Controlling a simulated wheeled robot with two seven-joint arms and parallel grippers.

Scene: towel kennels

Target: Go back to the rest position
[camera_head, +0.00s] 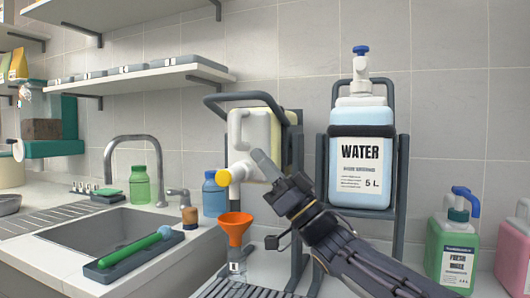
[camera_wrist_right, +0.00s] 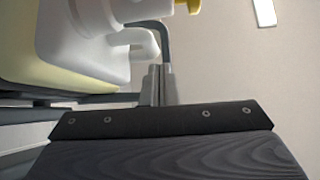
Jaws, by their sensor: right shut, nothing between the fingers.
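My right gripper (camera_head: 262,162) is shut and empty. Its tip is in front of the cream jug (camera_head: 262,128) with the yellow cap (camera_head: 224,177), which lies tilted in a dark stand. In the right wrist view the shut fingers (camera_wrist_right: 158,85) show close to the pale jug (camera_wrist_right: 80,50); I cannot tell whether they touch it. An orange funnel (camera_head: 235,227) stands in a small clear bottle (camera_head: 237,268) below the cap. My left gripper is not in view.
A water canister (camera_head: 361,160) with a blue-topped pump stands in a rack (camera_head: 402,190) at the right. A green jug (camera_head: 452,248) is further right. The sink (camera_head: 100,232), tap (camera_head: 157,165) and tray with a green brush (camera_head: 135,252) are at the left. Shelves (camera_head: 140,78) hang above.

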